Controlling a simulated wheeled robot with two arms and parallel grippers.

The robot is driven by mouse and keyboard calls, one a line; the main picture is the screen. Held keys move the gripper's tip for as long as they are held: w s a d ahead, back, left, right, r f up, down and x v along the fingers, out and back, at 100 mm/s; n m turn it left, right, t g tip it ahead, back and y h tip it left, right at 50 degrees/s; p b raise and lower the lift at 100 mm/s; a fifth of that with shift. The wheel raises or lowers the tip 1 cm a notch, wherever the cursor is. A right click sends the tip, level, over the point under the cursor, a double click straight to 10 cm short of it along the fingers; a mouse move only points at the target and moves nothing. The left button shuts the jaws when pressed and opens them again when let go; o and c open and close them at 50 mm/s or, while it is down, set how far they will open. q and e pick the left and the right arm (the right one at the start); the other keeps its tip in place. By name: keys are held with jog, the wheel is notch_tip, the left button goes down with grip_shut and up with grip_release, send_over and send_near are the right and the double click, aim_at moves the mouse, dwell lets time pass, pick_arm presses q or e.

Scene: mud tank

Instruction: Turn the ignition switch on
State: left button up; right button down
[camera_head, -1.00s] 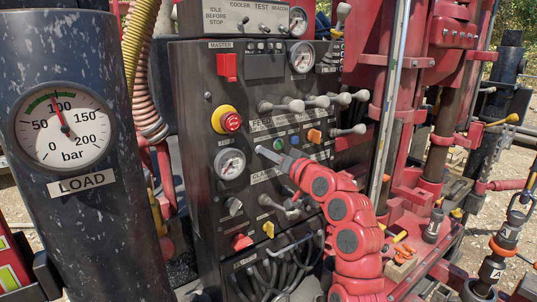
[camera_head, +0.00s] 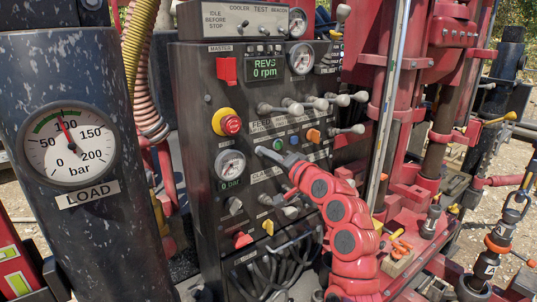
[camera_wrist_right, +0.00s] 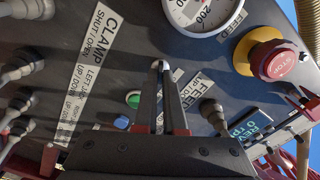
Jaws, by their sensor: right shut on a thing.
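My left gripper is in neither view.
The red stop button (camera_head: 231,124) is close left of the gripper. A pressure gauge (camera_head: 230,163) is below it. Several grey-knobbed levers (camera_head: 295,106) and a green button (camera_head: 278,143) are close by. A dark post with a LOAD gauge (camera_head: 70,145) stands at the left.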

jog(key=c, duration=1)
grip_release()
jog(key=shift+d, duration=0.1)
jog(key=b+v, duration=0.6)
jog(key=v, duration=1.1)
jog(key=shift+s, duration=0.15)
jog(key=shift+d, duration=0.1)
